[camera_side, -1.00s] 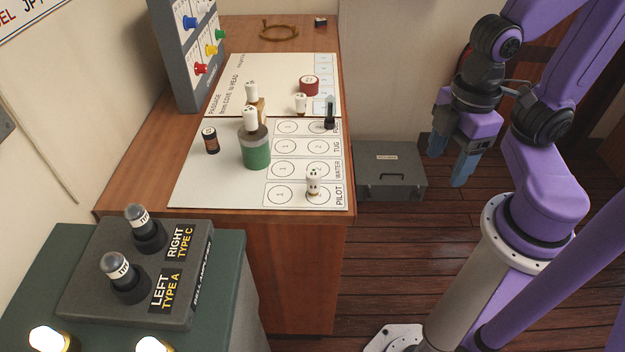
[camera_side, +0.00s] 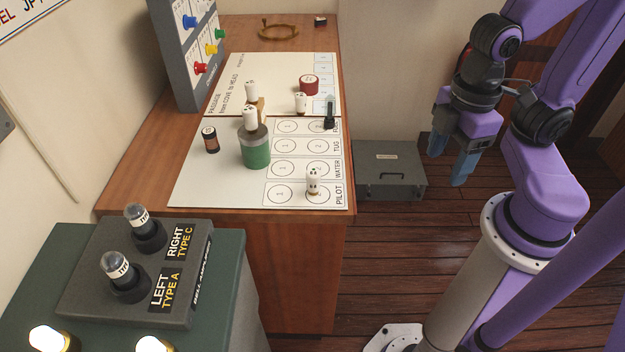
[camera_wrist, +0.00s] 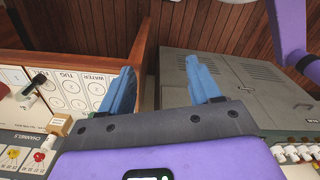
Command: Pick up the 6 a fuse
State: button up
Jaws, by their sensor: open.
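I cannot tell which thing is the 6 A fuse, as no rating is readable. Small white cylinders stand on the white board (camera_side: 220,185) in the side view: one at its front right (camera_side: 313,184), one towards its back right (camera_side: 301,103). My gripper (camera_side: 450,157), with blue fingers, is open and empty, right of the desk and apart from everything. Its fingers also show in the wrist view (camera_wrist: 160,75).
A green-banded container (camera_side: 256,150) with a white top stands mid-board, and a red round piece (camera_side: 309,86) behind. A grey panel with coloured knobs (camera_side: 188,55) rises at the back left. A grey case (camera_side: 390,175) sits right of the desk (camera_side: 140,190). Two lamps stand on the front-left box (camera_side: 185,300).

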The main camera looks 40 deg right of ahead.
aim_at(315, 178)
notch_tip(315, 178, up, 5)
jog(key=w+a+r+m+y, duration=0.1)
jog(key=a+m+y, duration=0.4)
jog(key=a, duration=1.6)
jog(key=w+a+m+t+y, duration=0.4)
jog(key=w+a+t, duration=0.2)
jog(key=w+a, duration=0.3)
jog(key=w+d+f+m+t+h, duration=0.3)
jog(key=w+f+m+t+h, duration=0.15)
jog(key=m+t+h, duration=0.3)
jog(key=s+d+r+m+t+h, duration=0.1)
jog(key=s+d+r+m+h, duration=0.2)
jog(key=s+d+h, duration=0.55)
notch_tip(315, 178, down, 20)
jog(key=w+h, duration=0.3)
jog(key=h, duration=0.1)
jog(key=x, duration=1.1)
jog(key=shift+d+r, duration=0.15)
jog(key=shift+d, duration=0.1)
jog(key=shift+r+x, duration=0.2)
jog(key=shift+x, duration=2.6)
jog(key=shift+w+a, duration=0.1)
jog(key=shift+a, duration=0.05)
